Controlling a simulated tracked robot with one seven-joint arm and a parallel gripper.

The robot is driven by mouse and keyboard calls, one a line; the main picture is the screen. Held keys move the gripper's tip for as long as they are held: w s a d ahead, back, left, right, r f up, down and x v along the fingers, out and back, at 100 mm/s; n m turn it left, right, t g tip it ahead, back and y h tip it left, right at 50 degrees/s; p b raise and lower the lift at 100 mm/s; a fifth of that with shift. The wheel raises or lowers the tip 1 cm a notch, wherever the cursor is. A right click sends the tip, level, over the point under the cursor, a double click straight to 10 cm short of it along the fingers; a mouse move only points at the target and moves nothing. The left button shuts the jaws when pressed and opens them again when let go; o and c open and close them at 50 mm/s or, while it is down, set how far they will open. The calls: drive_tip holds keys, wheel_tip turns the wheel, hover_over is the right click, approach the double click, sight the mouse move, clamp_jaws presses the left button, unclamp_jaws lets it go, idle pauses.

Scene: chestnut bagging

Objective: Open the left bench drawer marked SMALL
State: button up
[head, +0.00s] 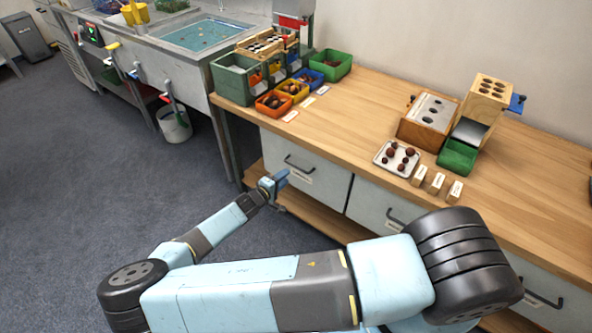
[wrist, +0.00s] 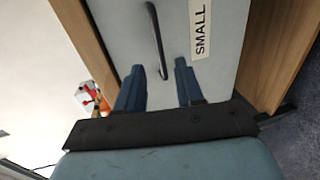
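The left bench drawer (head: 318,189) is a pale grey front with a dark bar handle (head: 299,164) near its top. It looks closed in the head view. In the wrist view the drawer front (wrist: 220,75) carries a white label reading SMALL (wrist: 200,28), and the handle (wrist: 156,38) runs lengthwise in the picture. My gripper (head: 280,183) is in front of the drawer's left part, below the handle. In the wrist view my gripper (wrist: 158,72) has its two blue fingers apart, with the handle's near end between their tips. I cannot tell whether they touch it.
The wooden bench top (head: 350,105) holds colored bins, a tray of chestnuts (head: 397,157), small wooden blocks and a wooden dispenser (head: 487,100). A middle drawer (head: 375,205) is to the right. A low wooden shelf (head: 325,221) lies under the drawers. The floor (head: 90,180) at left is clear.

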drive_tip(key=x, duration=0.7)
drive_tip(key=shift+w+d, duration=0.25)
drive_tip(key=shift+w, duration=0.05)
clamp_jaws()
drive_tip(key=shift+f, duration=0.1)
